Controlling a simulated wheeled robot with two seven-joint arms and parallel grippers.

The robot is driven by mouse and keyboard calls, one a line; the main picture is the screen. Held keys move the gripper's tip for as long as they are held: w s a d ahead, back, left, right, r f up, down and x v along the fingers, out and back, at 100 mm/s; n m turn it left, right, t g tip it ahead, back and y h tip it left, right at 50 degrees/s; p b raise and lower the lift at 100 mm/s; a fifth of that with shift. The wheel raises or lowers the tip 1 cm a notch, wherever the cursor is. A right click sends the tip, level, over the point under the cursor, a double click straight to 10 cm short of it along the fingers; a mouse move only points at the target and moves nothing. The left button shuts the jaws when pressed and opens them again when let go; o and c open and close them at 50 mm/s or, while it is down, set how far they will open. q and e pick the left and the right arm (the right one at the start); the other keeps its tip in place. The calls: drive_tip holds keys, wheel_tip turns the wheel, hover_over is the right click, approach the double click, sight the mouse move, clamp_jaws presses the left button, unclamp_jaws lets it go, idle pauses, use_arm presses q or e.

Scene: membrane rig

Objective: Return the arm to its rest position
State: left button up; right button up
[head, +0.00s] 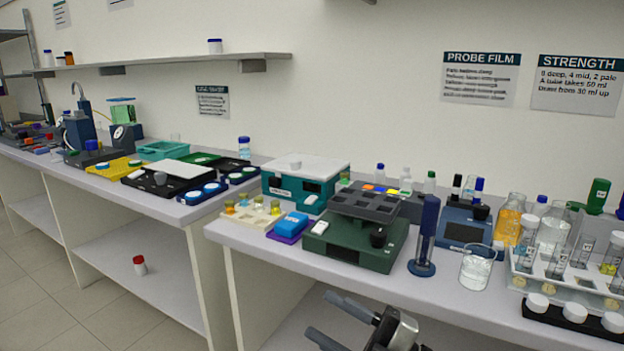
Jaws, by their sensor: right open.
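My right gripper (318,313) shows at the bottom middle of the head view, in front of the right bench and below its top edge. Its two dark fingers point left and stand apart, with nothing between them. Part of my right wrist shows at the lower edge; the rest of that arm is out of the picture. My left gripper is not in the view.
The right bench (450,295) carries a dark green device (345,240), a blue upright tool (425,235), a glass beaker (476,268) and a tube rack (560,283) near its front edge. A red-capped jar (139,265) stands on the left bench's lower shelf (110,285).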

drive_tip(key=s+d+f+m+t+h, duration=0.2)
drive_tip(key=d+f+m+t+h, duration=0.15)
drive_tip(key=f+m+h, duration=0.35)
drive_tip(key=s+d+f+m+t+h, duration=0.2)
drive_tip(key=d+f+m+t+h, duration=0.25)
drive_tip(key=m, duration=0.55)
drive_tip(key=s+d+f+m+g+h, duration=0.1)
drive_tip(key=s+f+m+g+h, duration=0.1)
drive_tip(key=s+f, duration=0.4)
drive_tip(key=s+d+f+m+g+h, duration=0.2)
drive_tip(key=s+f+m+g, duration=0.1)
drive_tip(key=s+f+g, duration=0.2)
wheel_tip(320, 180, down, 2)
drive_tip(key=shift+s+d+f, duration=0.2)
drive_tip(key=shift+s, duration=0.2)
